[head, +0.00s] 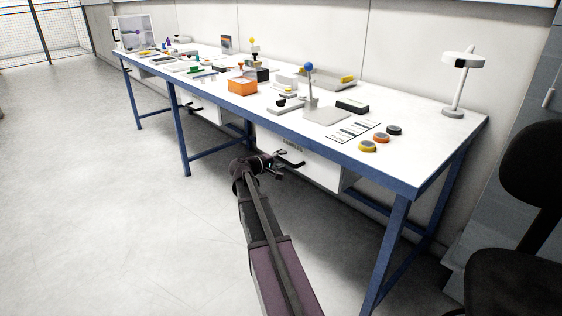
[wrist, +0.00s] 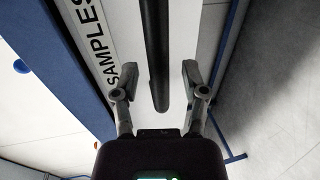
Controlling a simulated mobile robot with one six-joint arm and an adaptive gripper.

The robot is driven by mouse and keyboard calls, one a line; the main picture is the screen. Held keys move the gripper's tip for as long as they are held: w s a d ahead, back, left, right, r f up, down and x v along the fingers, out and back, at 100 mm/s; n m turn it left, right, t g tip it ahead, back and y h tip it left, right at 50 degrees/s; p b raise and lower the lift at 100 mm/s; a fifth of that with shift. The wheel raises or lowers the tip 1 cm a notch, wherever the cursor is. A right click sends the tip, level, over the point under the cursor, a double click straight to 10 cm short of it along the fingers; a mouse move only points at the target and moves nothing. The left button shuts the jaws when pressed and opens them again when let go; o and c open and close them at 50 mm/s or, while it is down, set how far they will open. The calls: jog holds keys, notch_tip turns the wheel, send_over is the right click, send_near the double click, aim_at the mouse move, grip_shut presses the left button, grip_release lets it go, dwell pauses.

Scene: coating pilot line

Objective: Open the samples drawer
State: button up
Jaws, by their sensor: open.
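The samples drawer (head: 322,170) is a white front under the near part of the blue-edged bench. In the wrist view its white face (wrist: 110,35) carries the black label "SAMPLES" (wrist: 97,45). Its black bar handle (wrist: 155,50) runs down the middle of the wrist view, and it also shows in the head view (head: 289,159). My gripper (wrist: 158,82) is open, with one finger on each side of the handle's line. The handle's end lies between the fingertips; I cannot tell whether they touch it. In the head view my gripper (head: 275,167) is right at the drawer front.
The bench top (head: 430,129) carries an orange bin (head: 242,86), a stand with a blue ball (head: 309,83), several coloured discs and a white lamp (head: 460,82). Another drawer (head: 200,108) is farther left. A black chair (head: 520,215) stands at right. The floor at left is clear.

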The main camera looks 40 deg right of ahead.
grip_shut()
jog(key=shift+s, duration=0.15)
dwell(0.4)
